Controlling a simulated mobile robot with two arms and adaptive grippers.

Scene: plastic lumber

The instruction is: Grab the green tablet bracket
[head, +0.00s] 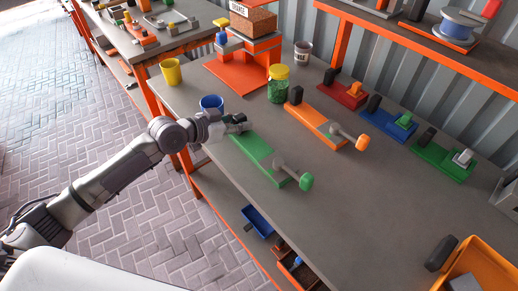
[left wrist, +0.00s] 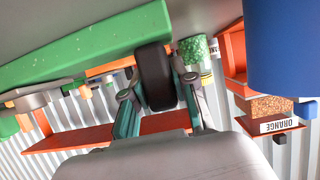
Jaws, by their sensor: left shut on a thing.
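The green tablet bracket (head: 258,153) lies on the grey workbench, a long green base with a grey bar and green knob at its near right end. My left gripper (head: 238,125) is at its far left end. In the left wrist view, the green base (left wrist: 85,46) runs across the upper left. There my left gripper (left wrist: 155,88) has its fingers on both sides of a black block at the bracket's end, shut on it. The head view shows this block only partly, behind the fingers. My right gripper is in neither view.
A blue cup (head: 211,103) stands close beside my left gripper. A green-filled jar (head: 278,84) and an orange bracket (head: 318,122) lie beyond the green one. Red, blue and another green fixture (head: 442,160) sit farther back.

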